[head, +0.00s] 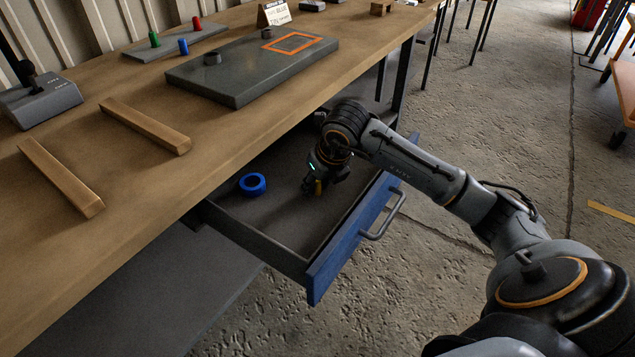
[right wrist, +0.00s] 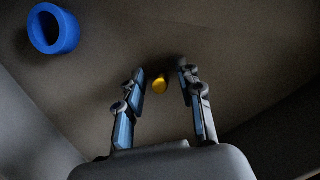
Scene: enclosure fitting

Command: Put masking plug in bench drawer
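The bench drawer (head: 285,232) is pulled open, with its blue front (head: 352,240) and handle standing out from the bench. My right gripper (head: 314,190) is inside the drawer, pointing down. A small yellow plug (head: 319,187), which I take to be the masking plug, shows at its fingertips. In the right wrist view the yellow plug (right wrist: 159,86) lies between the two fingertips (right wrist: 162,76), with a gap on each side. The fingers are open and do not visibly touch it. It appears to be at the drawer floor. My left gripper is not in view.
A blue ring (head: 253,184) lies in the drawer, left of my right gripper. On the bench (head: 130,230) are two wooden bars (head: 145,125), a grey plate (head: 250,75) with an orange square, and a rack (head: 175,42) with red, green and blue pegs.

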